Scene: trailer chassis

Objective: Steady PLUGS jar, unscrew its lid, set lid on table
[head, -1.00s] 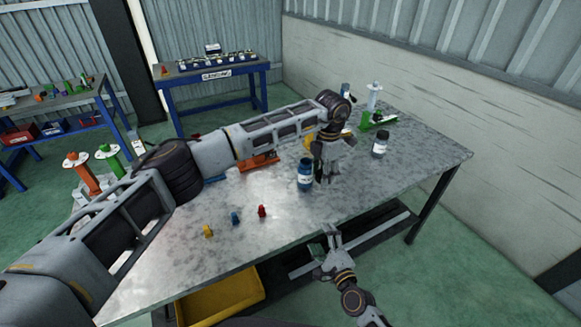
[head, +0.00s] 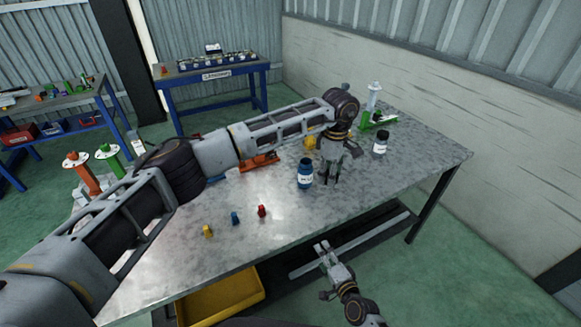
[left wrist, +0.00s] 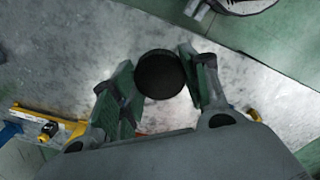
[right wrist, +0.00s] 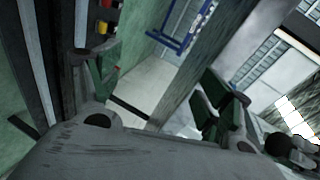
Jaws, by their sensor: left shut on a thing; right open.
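My left gripper (head: 331,180) points down just right of the jar, low over the table. In the left wrist view it is shut on a round black lid (left wrist: 159,74), seen from above between the fingers; the lid hardly shows in the head view. My right gripper (head: 322,246) is open and empty off the table's front edge; its spread fingers show in the right wrist view (right wrist: 160,90).
A dark-capped jar (head: 380,144) with a white label stands further right. Yellow (head: 208,231), blue (head: 235,218) and red (head: 262,211) small pieces lie at the front left. A green fixture (head: 378,122) stands at the back. The table's right front is clear.

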